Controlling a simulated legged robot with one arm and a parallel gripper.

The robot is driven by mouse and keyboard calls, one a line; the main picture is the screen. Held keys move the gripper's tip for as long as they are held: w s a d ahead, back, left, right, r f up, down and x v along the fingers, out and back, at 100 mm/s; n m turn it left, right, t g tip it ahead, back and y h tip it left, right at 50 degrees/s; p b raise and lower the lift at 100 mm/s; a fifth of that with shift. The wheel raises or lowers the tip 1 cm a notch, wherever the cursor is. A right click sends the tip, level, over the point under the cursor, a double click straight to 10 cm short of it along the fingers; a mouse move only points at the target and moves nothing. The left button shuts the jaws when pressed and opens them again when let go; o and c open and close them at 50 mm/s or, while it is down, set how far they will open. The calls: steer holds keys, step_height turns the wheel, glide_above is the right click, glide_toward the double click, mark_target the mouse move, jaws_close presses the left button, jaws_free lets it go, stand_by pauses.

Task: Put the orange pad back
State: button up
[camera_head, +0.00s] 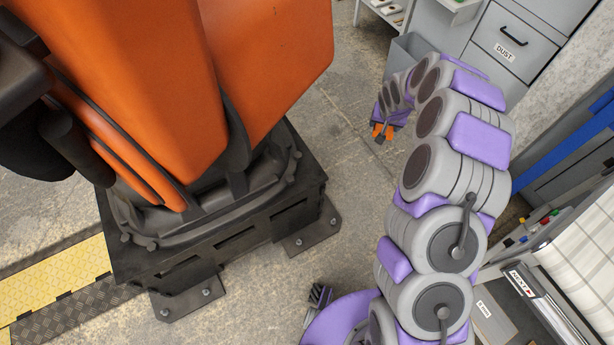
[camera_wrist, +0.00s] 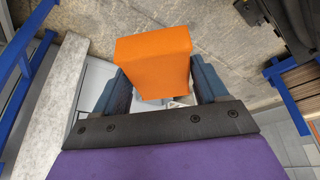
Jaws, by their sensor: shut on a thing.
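The orange pad (camera_wrist: 153,58) is a plain block in the middle of the wrist view. My gripper (camera_wrist: 161,80) is shut on it, with one blue finger against each side. The pad's upper part sticks out beyond the fingers. In the head view, my gripper (camera_head: 382,131) is at the far end of my purple and grey arm, above the concrete floor. Small orange patches show there, but they are too small to tell apart. The place the pad belongs is not clear in either view.
A large orange machine on a dark bolted base (camera_head: 215,245) fills the left. Grey drawers (camera_head: 505,45), one labelled DUST, stand at the upper right. A workbench with a tray (camera_head: 590,255) is at the right. Bare floor (camera_head: 340,190) lies between machine and arm.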

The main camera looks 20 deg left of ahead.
steer(key=s+a+f+n+y+b, duration=0.1)
steer(key=s+a+f, duration=0.3)
steer(key=a+f, duration=0.4)
steer(key=s+a+f+n, duration=0.2)
steer(key=s+a+f, duration=0.2)
steer(key=a+f, duration=0.35)
steer(key=s+a+f+n+b, duration=0.1)
steer(key=s+a+f, duration=0.4)
steer(key=s+a, duration=0.15)
steer(key=s+a+f+b, duration=0.1)
steer(key=s+a+f, duration=0.45)
steer(key=s, duration=0.25)
glide_toward(308, 173)
steer(key=shift+y, duration=0.4)
steer(key=s+a, duration=0.1)
steer(key=s+a+f, duration=0.1)
steer(key=s+a, duration=0.1)
steer(key=shift+s+f, duration=0.3)
steer(key=shift+w+d+f, duration=0.1)
steer(key=shift+w+d, duration=0.3)
steer(key=shift+w, duration=0.2)
steer(key=shift+w+d+p, duration=0.1)
steer(key=shift+w+p, duration=0.6)
steer(key=shift+w, duration=0.1)
steer(key=shift+w+d+f+p, duration=0.1)
steer(key=shift+w+d+p, duration=0.3)
steer(key=shift+w, duration=0.45)
steer(key=shift+w+d+f+p, duration=0.1)
steer(key=shift+w+d+p, duration=0.3)
steer(key=shift+w, duration=0.4)
